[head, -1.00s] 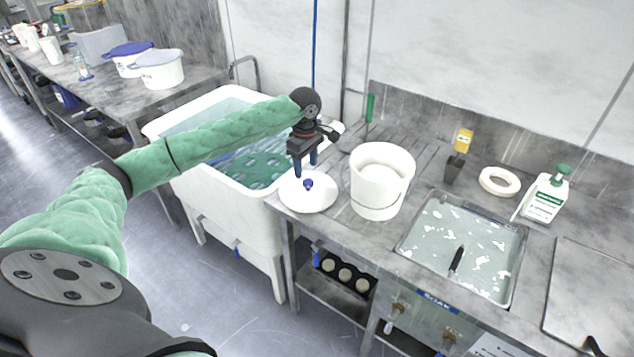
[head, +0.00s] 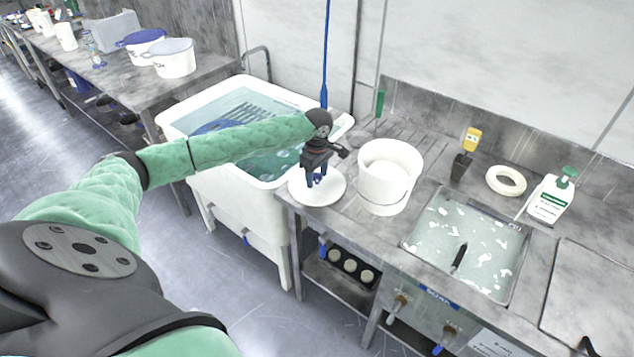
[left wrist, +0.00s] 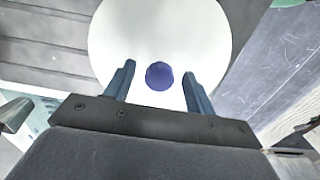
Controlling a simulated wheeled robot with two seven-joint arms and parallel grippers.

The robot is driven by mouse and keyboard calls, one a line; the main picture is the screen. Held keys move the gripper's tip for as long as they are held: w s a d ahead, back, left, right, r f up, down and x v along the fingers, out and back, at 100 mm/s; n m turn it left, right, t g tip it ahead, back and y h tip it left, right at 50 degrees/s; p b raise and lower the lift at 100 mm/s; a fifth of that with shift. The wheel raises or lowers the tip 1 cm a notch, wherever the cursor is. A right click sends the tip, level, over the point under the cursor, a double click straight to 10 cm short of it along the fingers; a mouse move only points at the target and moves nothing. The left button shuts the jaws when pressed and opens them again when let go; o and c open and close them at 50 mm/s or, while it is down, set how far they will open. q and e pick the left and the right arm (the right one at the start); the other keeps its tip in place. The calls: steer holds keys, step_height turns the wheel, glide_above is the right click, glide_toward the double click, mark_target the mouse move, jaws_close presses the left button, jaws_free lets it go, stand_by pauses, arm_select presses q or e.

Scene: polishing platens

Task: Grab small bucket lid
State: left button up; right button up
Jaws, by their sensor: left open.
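The small bucket lid (head: 309,193) is a white disc with a blue knob in its middle. It lies flat on the left end of the metal counter, beside the white bucket (head: 389,178). My left gripper (head: 317,181) is open and points down over the lid, its fingers on either side of the knob. In the left wrist view the lid (left wrist: 160,35) fills the top middle, and the blue knob (left wrist: 159,76) sits between the two fingertips. I cannot tell whether the fingers touch the lid. My right gripper is not in view.
A white tub of water (head: 262,195) stands left of the counter. A sink basin (head: 425,235) with a dark-handled tool lies to the right. A white ring (head: 506,181), a dark holder (head: 461,166) and a green-capped bottle (head: 551,198) stand at the back right.

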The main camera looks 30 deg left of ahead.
arm_select(q)
steer(key=shift+f, duration=0.15)
steer(key=shift+c, duration=0.2)
steer(key=c, duration=1)
steer(key=shift+c, duration=0.2)
